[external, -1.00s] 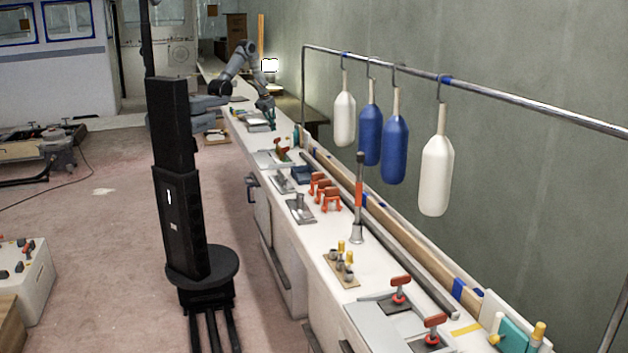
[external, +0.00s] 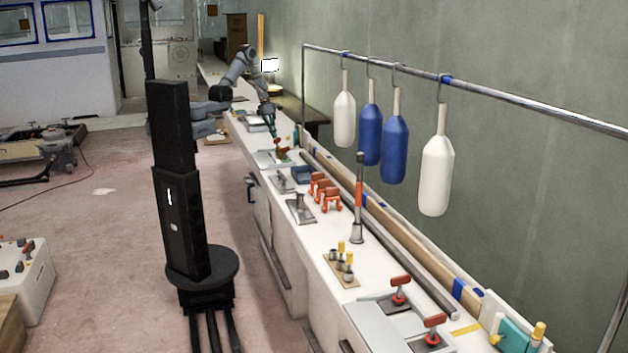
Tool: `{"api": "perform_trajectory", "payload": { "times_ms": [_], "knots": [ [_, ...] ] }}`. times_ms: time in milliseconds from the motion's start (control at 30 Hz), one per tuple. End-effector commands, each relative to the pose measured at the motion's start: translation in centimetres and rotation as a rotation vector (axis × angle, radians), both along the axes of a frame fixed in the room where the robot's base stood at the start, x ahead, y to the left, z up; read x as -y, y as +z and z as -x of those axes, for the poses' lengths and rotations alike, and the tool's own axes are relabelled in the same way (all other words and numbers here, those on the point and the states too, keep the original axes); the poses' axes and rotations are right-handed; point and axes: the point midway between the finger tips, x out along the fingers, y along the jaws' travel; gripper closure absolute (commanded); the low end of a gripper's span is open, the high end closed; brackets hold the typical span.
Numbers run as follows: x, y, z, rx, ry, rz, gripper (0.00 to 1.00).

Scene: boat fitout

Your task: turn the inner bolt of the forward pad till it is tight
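My gripper (external: 273,139) points down over the far part of the long white bench. It is small in view, so I cannot see whether its fingers are open or touching anything. Just below it is a red and green handled piece (external: 281,153) on a grey plate. Nearer along the bench are two grey metal pads, one (external: 281,181) behind the other (external: 300,209), with upright parts on them. I cannot tell which one is the forward pad, and no bolt head can be made out at this size.
Orange clamps (external: 325,192), a red-handled tool (external: 358,205) standing upright and a socket holder (external: 341,268) occupy the bench (external: 300,245). Red T-handles (external: 400,289) are at the near end. White and blue fenders (external: 369,120) hang from a rail on the right.

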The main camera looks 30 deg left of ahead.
Motion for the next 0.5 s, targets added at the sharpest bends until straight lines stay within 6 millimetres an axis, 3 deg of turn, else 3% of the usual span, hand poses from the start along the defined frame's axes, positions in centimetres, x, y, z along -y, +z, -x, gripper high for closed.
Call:
{"api": "perform_trajectory", "payload": {
  "times_ms": [100,500],
  "knots": [
    [0.4,-2.2,-0.1,0.001,-0.002,0.000,1.00],
    [1.6,-6.4,-0.3,0.000,-0.001,-0.001,1.00]
  ]
}}
